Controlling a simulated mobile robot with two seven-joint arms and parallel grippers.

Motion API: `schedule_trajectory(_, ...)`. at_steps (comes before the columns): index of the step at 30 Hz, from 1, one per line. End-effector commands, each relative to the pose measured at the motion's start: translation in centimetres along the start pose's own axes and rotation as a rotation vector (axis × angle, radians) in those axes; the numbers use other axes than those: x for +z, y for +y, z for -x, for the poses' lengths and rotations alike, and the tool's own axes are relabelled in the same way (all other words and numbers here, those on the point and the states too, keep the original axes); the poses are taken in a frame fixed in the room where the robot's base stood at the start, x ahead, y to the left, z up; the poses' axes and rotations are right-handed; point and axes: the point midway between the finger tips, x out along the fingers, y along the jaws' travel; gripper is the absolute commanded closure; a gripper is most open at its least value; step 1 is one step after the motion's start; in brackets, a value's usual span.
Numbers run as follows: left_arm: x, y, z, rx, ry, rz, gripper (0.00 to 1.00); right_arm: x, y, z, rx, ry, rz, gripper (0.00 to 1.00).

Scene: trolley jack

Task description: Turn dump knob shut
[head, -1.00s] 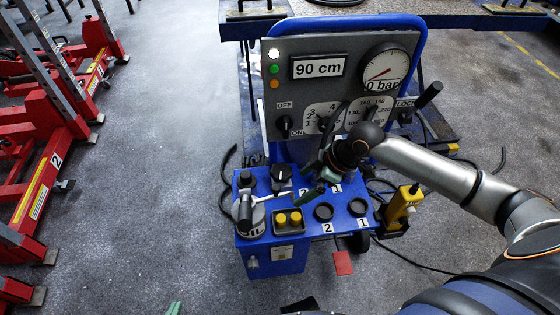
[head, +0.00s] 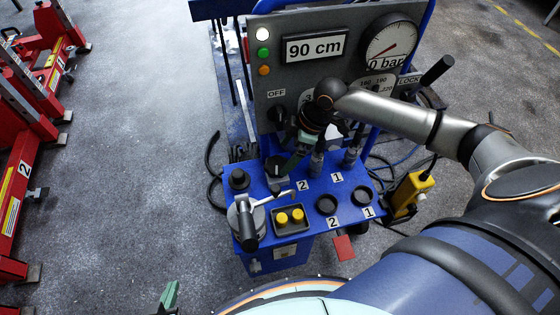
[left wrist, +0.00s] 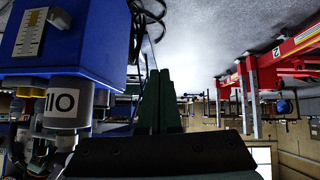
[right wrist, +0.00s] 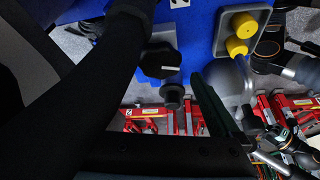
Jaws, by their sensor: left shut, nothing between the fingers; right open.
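A black knob with a white mark, seemingly the dump knob, stands on the blue trolley top (head: 262,185). It shows in the head view (head: 275,166) and in the right wrist view (right wrist: 160,62). My right gripper (head: 300,152) is open and points down at it. In the right wrist view the knob lies between a dark finger at left and a green finger at right; I cannot tell whether either touches it. My left gripper (head: 168,298) is shut and empty, low in the head view, away from the trolley. Its closed fingers show in the left wrist view (left wrist: 159,85).
A smaller black knob (head: 238,179), a lever on a round grey body (head: 246,222), yellow buttons (head: 290,217) and black rings (head: 326,205) share the top. Behind stands a grey panel with a gauge (head: 390,42) reading 0 bar. Red jacks (head: 20,170) stand left; floor between is clear.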

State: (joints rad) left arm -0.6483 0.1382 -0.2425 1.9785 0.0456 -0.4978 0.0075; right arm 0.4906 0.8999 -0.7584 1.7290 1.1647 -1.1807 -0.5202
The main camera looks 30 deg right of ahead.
Motion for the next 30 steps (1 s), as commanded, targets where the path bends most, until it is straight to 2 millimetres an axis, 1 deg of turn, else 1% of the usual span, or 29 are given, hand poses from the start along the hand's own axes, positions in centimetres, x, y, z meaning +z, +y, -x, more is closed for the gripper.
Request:
schedule_trajectory(1, 0.1, 0.0, -0.2, 0.001, -0.001, -0.001, 1.0, 0.0, 0.0, -1.1, -0.002, 0.001, -0.001, 0.0)
schedule_trajectory(3, 0.1, 0.0, -0.4, 0.002, -0.001, -0.002, 1.0, 0.0, -0.1, -2.2, -0.002, 0.0, -0.001, 0.0)
schedule_trajectory(7, -0.2, 0.0, -0.5, 0.004, 0.006, -0.004, 1.0, 0.0, 0.0, -3.6, 0.0, 0.001, 0.0, 0.0)
schedule_trajectory(12, -0.8, 0.1, -0.5, 0.005, 0.018, -0.007, 1.0, 0.0, 0.0, -4.3, 0.001, 0.0, 0.001, 0.0)
schedule_trajectory(19, -1.1, 0.1, -0.5, 0.006, 0.023, -0.008, 1.0, 0.0, 0.0, -4.3, 0.001, 0.0, 0.001, 0.0)
schedule_trajectory(20, -1.1, 0.1, -0.5, 0.006, 0.023, -0.008, 1.0, 0.0, 0.0, -4.3, 0.001, 0.0, 0.001, 0.02)
schedule_trajectory(30, -0.8, 0.1, -0.6, 0.006, 0.016, -0.008, 1.0, 0.0, 0.0, -4.3, 0.001, 0.0, 0.0, 0.41)
